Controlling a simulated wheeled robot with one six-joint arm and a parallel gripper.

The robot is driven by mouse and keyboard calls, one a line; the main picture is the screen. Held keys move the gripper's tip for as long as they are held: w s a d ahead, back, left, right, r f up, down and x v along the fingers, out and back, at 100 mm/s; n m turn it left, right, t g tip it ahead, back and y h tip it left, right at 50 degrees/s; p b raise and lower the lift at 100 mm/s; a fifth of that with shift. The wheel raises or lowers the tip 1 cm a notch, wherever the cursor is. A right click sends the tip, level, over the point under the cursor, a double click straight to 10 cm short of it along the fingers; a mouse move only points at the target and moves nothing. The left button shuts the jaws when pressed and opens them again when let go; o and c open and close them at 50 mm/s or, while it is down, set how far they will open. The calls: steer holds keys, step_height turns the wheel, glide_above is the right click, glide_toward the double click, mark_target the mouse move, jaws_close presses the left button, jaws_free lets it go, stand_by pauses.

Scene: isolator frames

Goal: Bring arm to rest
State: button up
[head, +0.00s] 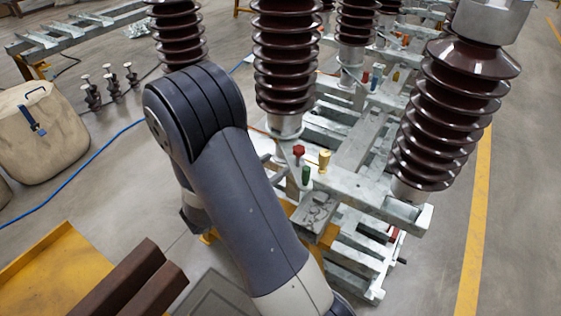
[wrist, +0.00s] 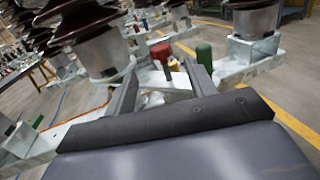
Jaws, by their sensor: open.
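My gripper (wrist: 161,70) shows in the wrist view with its two dark fingers spread apart and nothing held between them. Beyond the fingers are a red knob (wrist: 160,52), a small yellow cap (wrist: 173,64) and a green cap (wrist: 204,56). I cannot tell the exact gap between the fingers and these parts. In the head view, my arm (head: 235,190) bends across the middle of the picture, and my gripper is not clearly seen there. The red knob (head: 299,151), yellow cap (head: 324,160) and green cap (head: 305,175) stand on the galvanised frame (head: 365,195) to the arm's right.
Tall brown ribbed insulators (head: 450,115) rise from the frame, close behind and right of my arm. A beige container (head: 40,130), a blue hose (head: 85,165) and a yellow platform (head: 50,270) lie left. Open floor extends right, past a yellow line (head: 478,215).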

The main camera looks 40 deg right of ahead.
mark_target(299, 152)
steer(key=shift+a, duration=0.25)
steer(key=shift+d, duration=0.1)
steer(key=d, duration=0.3)
steer(key=w+d, duration=0.1)
steer(key=d, duration=0.3)
steer(key=d+p, duration=0.1)
steer(key=d, duration=0.2)
steer(key=shift+w+d+f, duration=0.15)
steer(key=shift+d+f, duration=0.2)
steer(key=shift+f, duration=0.05)
steer(key=shift+a+f, duration=0.1)
steer(key=shift+f, duration=0.25)
